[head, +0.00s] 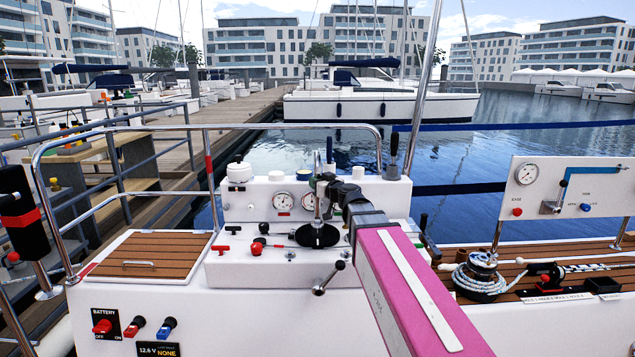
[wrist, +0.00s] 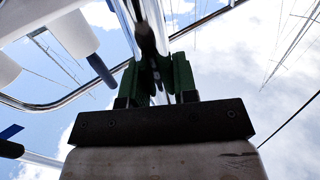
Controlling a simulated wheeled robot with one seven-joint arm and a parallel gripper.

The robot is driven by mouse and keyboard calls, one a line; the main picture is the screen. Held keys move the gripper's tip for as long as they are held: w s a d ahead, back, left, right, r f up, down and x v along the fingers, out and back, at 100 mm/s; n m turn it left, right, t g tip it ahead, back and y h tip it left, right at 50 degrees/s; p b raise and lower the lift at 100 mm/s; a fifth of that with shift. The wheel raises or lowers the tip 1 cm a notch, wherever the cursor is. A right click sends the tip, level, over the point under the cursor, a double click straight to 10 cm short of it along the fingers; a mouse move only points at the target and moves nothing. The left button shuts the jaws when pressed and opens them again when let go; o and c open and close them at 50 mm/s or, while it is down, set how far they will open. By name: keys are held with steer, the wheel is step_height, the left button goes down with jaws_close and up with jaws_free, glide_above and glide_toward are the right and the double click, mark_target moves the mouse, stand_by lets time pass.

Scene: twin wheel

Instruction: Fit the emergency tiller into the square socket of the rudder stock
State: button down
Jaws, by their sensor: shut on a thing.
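My gripper (head: 325,184) is over the white console, its arm reaching in from the lower right. In the wrist view its green fingers (wrist: 158,78) are shut on a shiny metal bar (wrist: 147,30), which I take to be the emergency tiller. In the head view the metal bar (head: 317,205) stands roughly upright at the gripper, above a round black base (head: 317,236) on the console. The square socket itself is not clearly visible. I cannot tell whether the bar's lower end is seated in the base or just in front of or above it.
The white console (head: 235,268) carries gauges (head: 283,202), a red-knobbed lever (head: 257,247) and a ball-ended handle (head: 328,278). A steel rail (head: 205,127) arches behind it. A rope winch (head: 480,275) stands right. A slatted wooden hatch (head: 150,255) lies left.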

steer(key=shift+f, duration=1.05)
steer(key=c, duration=0.8)
jaws_free()
steer(key=v, duration=1)
steer(key=shift+s+d, duration=0.25)
steer(key=shift+s, duration=0.1)
